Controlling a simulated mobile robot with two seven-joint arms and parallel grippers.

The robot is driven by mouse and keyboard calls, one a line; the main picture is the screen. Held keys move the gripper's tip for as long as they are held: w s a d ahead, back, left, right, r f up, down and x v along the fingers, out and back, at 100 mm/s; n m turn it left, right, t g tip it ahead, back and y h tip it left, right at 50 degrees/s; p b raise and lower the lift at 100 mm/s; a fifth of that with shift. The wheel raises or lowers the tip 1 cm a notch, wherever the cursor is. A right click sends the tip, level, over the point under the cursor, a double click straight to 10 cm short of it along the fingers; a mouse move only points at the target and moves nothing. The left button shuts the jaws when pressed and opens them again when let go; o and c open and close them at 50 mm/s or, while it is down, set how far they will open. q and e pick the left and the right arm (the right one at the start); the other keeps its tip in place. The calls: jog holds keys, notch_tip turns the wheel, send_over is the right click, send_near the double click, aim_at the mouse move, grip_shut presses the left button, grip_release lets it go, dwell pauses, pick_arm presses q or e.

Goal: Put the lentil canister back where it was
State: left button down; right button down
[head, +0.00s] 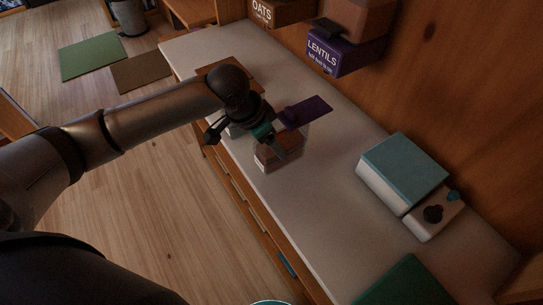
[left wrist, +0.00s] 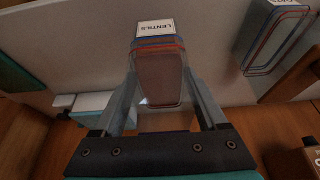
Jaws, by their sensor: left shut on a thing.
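The lentil canister (head: 277,152) is a clear container with reddish-brown contents, over the near edge of the pale counter. Its white LENTILS label shows in the left wrist view (left wrist: 155,28). My left gripper (head: 272,143) is shut on the canister, with a finger on each side of it in the left wrist view (left wrist: 158,95). A flat purple lid-like panel (head: 306,110) shows just above the canister; I cannot tell whether it is attached. A purple box printed LENTILS (head: 336,55) is at the wall behind. My right gripper is not in view.
A box marked OATS (head: 275,12) is up at the wall. A white appliance with a teal top (head: 403,168) stands on the counter (head: 325,190) at right. A brown board (head: 235,68) lies behind my gripper. Another clear canister (left wrist: 276,36) shows in the left wrist view.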

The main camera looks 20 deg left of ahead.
pick_arm(q)
jog(key=shift+f+b, duration=0.4)
jog(key=shift+f, duration=2.2)
grip_release()
jog(key=shift+f, duration=0.15)
jog(key=p+v, duration=0.2)
jog(key=v, duration=1)
